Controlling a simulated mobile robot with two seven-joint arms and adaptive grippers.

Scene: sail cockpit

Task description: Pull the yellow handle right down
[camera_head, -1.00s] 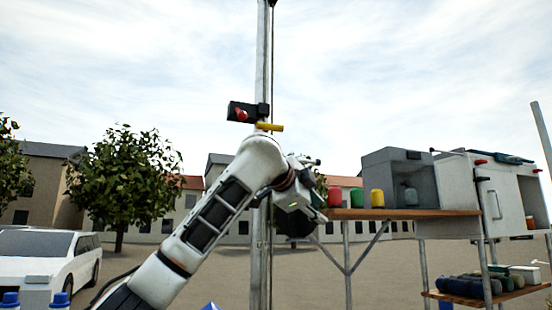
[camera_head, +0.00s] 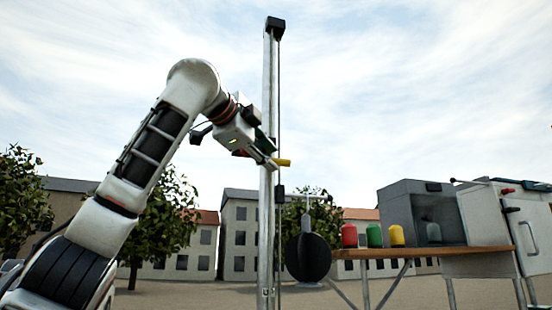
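The yellow handle (camera_head: 283,162) is a short bar sticking out to the right at the upright metal post (camera_head: 266,225), below the post's top. My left gripper (camera_head: 266,158) comes in from the left at the handle's height. Its fingertips overlap the post and end close to the handle's left end. They hide that end, so I cannot tell whether they touch it or close around it. My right gripper is not in view.
A dark round disc (camera_head: 307,258) stands just right of the post. A wooden shelf (camera_head: 470,250) at the right carries a red, a green and a yellow canister (camera_head: 397,236) and a grey box (camera_head: 408,198). Open air surrounds the upper post.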

